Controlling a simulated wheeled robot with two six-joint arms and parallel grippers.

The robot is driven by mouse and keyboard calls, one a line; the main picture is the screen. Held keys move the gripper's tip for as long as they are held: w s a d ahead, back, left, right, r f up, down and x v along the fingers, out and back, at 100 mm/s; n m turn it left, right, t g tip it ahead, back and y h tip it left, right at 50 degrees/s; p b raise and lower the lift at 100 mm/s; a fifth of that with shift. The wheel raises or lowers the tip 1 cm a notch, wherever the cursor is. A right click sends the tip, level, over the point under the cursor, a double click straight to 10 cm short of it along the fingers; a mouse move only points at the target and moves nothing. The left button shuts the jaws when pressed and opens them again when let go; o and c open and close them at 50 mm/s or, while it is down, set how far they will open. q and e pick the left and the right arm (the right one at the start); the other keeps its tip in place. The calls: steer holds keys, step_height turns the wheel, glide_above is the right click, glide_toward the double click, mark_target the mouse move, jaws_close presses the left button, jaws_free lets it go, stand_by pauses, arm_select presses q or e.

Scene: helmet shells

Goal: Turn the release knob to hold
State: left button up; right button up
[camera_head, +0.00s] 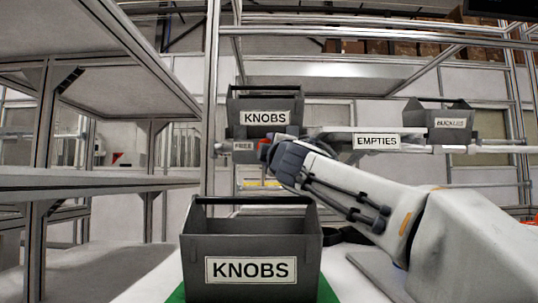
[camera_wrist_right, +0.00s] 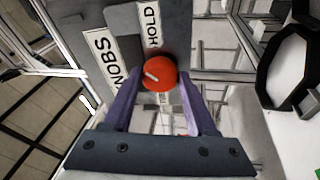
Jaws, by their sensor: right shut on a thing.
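The red release knob (camera_wrist_right: 158,78) sits between the two purple fingers of my right gripper (camera_wrist_right: 160,86) in the right wrist view. A short white mark on its face slants toward the upper left. The HOLD label (camera_wrist_right: 152,27) is above the knob in that view. In the head view only a bit of the red knob (camera_head: 264,142) shows, beside the FREE label (camera_head: 243,146). My right gripper (camera_head: 268,152) reaches in from the right, shut on the knob, and hides most of it. My left gripper is out of view.
A grey KNOBS bin (camera_head: 228,240) stands in front, on the near table. Another KNOBS bin (camera_head: 265,104) stands on the shelf above the knob. A BUCKLES bin (camera_head: 451,110) and an EMPTIES label (camera_head: 376,141) are to the right. Metal shelving (camera_head: 90,178) stands at left.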

stand_by(0.3)
steer(key=o, duration=1.4)
steer(key=shift+c, duration=0.2)
steer(key=b+v, duration=0.3)
steer(key=v, duration=0.7)
steer(key=shift+s+b, duration=0.2)
steer(key=shift+b, duration=0.1)
